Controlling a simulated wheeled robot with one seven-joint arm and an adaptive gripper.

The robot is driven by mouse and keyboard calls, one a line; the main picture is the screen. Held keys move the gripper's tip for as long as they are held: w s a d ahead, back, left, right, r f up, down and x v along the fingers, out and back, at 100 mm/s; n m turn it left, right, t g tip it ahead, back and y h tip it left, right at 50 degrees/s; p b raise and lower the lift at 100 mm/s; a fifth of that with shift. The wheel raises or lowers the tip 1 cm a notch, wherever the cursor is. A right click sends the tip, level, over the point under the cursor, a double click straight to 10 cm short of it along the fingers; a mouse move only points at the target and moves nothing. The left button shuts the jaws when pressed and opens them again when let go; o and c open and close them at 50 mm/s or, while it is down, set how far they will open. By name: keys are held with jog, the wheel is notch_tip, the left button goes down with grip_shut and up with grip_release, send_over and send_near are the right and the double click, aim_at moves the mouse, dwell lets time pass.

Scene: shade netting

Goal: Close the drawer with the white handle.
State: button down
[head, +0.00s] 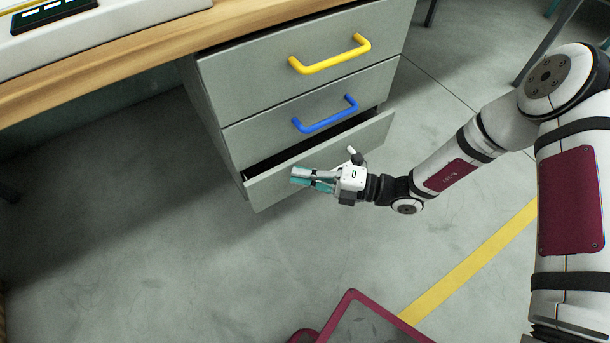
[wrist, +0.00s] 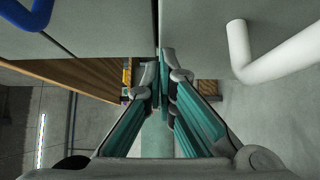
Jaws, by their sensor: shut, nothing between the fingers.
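The bottom drawer (head: 372,136) of the grey cabinet is partly open, with a dark gap above its front. Its white handle (wrist: 275,55) shows at the right in the wrist view; in the head view it is mostly hidden by my gripper. My gripper (head: 300,176) is at the drawer front, over its left half, with teal fingers pointing left. In the wrist view the fingers are shut and empty, with their tips (wrist: 165,62) close to the drawer front's edge. I cannot tell whether they touch it.
Above are a drawer with a blue handle (head: 325,117) and one with a yellow handle (head: 330,57), both shut. The wooden tabletop (head: 120,65) overhangs the cabinet. The floor in front is open, with a yellow stripe (head: 470,262).

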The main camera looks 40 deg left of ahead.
aim_at(292, 160)
jog(key=a, duration=0.1)
jog(key=w+a, duration=0.1)
jog(key=a, duration=0.1)
jog(key=shift+w+a, duration=0.25)
jog(key=shift+a, duration=0.05)
jog(key=shift+w+a, duration=0.25)
jog(key=shift+a, duration=0.15)
jog(key=shift+r, duration=0.1)
jog(key=s+d+p+v, duration=0.1)
jog(key=s+p+v, duration=0.2)
jog(key=v, duration=1)
jog(key=shift+f+p, duration=0.25)
jog(key=shift+p, duration=0.4)
jog(key=shift+d, duration=0.15)
